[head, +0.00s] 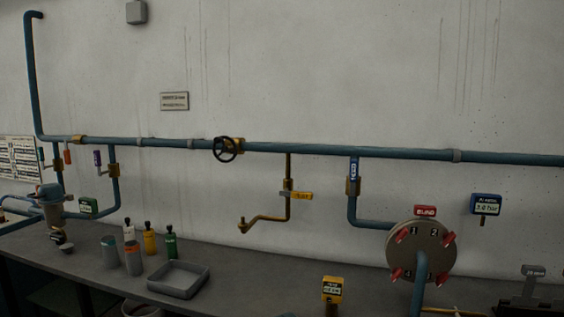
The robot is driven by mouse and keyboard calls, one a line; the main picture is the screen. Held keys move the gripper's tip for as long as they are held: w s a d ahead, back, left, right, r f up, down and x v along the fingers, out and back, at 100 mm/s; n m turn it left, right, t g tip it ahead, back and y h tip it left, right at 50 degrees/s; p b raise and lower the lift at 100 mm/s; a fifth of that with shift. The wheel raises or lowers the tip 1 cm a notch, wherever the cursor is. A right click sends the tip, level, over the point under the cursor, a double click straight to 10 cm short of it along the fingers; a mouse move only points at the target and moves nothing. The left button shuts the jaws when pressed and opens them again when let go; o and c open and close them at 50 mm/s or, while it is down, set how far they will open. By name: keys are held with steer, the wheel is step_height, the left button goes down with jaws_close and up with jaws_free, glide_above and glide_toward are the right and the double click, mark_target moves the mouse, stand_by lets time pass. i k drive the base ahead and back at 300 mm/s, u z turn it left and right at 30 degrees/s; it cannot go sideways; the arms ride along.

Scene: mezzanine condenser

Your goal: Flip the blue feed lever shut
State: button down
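A blue lever (353,169) stands upright on a brass valve (353,186) right of the middle. It lies in line with the short vertical pipe that drops from the long blue pipe. Small pale marks on the lever are too small to read. Below the valve the pipe bends right to a round flange (421,251) with red clamps. My gripper is not in view.
A yellow lever (300,195) lies level on the drop pipe to the left. A black handwheel (225,149) sits on the main pipe. Bottles, canisters and a grey tray (178,279) stand on the bench. A blue gauge (486,205) is right of the flange.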

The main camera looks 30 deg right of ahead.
mark_target(354, 163)
steer(key=z, duration=0.25)
steer(key=i, duration=0.9)
steer(key=z, duration=1.2)
steer(key=i, duration=0.5)
steer(key=z, duration=0.5)
